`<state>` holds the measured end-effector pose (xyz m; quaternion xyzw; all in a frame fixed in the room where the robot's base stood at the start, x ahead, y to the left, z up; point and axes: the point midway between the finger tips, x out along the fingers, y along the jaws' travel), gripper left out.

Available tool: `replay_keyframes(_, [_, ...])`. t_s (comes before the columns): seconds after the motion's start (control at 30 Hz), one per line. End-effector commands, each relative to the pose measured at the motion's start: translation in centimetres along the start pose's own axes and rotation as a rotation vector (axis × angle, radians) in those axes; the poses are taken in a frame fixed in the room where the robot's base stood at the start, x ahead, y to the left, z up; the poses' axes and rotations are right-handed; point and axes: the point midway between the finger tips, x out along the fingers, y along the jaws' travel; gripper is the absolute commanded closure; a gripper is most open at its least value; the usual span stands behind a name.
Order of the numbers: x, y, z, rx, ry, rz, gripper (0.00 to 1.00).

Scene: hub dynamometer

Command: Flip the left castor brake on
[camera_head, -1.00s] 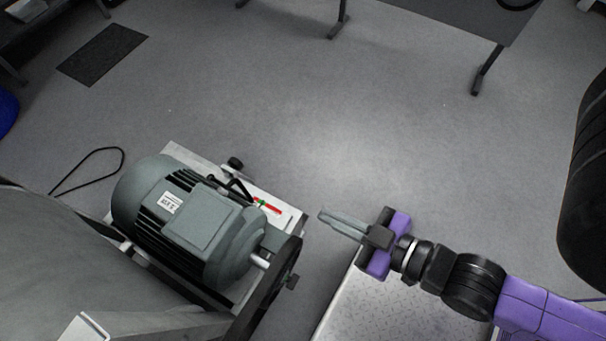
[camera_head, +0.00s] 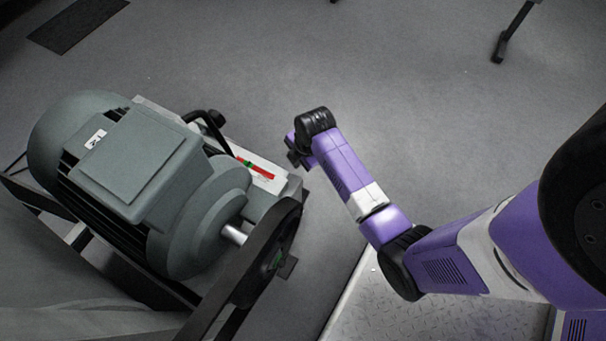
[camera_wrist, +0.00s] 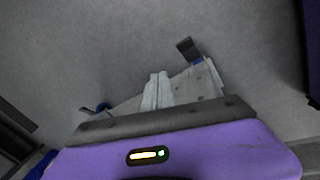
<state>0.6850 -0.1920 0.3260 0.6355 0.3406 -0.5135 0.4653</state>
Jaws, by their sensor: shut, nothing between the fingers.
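In the head view my gripper (camera_head: 296,150) is at the near right side of the motor cart, low and largely hidden by my wrist. In the wrist view the shut grey fingers (camera_wrist: 155,92) point up the picture with nothing held. Beside them is a light metal bracket (camera_wrist: 206,84) with a dark tab (camera_wrist: 188,48) and a blue patch at its base. Another dark, blue-edged part (camera_wrist: 102,108) shows on the left. I cannot tell surely which of these is the left castor brake, or whether the fingers touch anything.
The large grey motor (camera_head: 140,170) sits on the cart, with a belt wheel (camera_head: 272,250) at its right end. A red and green marked strip (camera_head: 256,168) lies on the cart plate. A chequered metal plate (camera_head: 385,305) is at the lower right. The floor beyond is open.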

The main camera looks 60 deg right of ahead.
Motion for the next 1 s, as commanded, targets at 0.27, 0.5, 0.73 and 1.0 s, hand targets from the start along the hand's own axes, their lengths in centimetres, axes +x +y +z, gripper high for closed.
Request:
replay_keyframes(0.27, [1.6,-2.5,0.3,-0.324,0.114,-0.249,1.00])
replay_keyframes(0.5, [1.4,-2.8,0.3,-0.365,0.135,-0.275,1.00])
replay_keyframes(0.73, [1.6,-2.9,0.2,-0.364,0.134,-0.274,1.00])
replay_keyframes(1.0, [5.2,-4.0,0.0,-0.364,0.134,-0.275,1.00])
